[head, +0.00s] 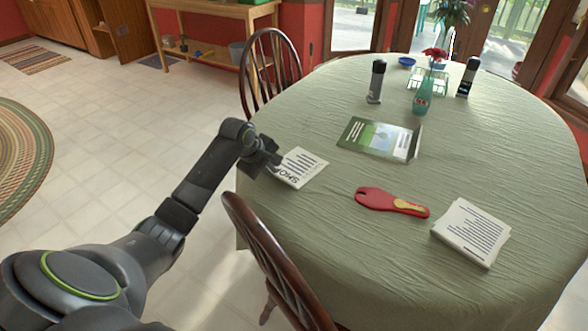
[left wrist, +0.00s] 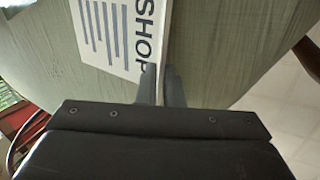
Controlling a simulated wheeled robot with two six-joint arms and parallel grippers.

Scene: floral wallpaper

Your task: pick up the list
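The list (head: 302,168) is a white sheet or thin pad with dark lines of print and large letters reading "SHO…". It is at the left edge of the round table with the green cloth (head: 330,240). My left gripper (head: 274,165) is at the list's left edge. In the left wrist view the list (left wrist: 108,35) shows "SHOP" along its edge, and the fingers of my left gripper (left wrist: 161,85) are close together, one on each side of that edge. The fingers look shut on it. My right gripper is not in view.
A green-and-white booklet (head: 380,138), a red-and-yellow item (head: 392,202) and a stack of printed paper (head: 472,232) lie on the table. Two dark bottles (head: 377,82) (head: 467,77) and a vase (head: 423,97) stand farther back. Wooden chairs (head: 272,248) (head: 270,70) flank my left arm.

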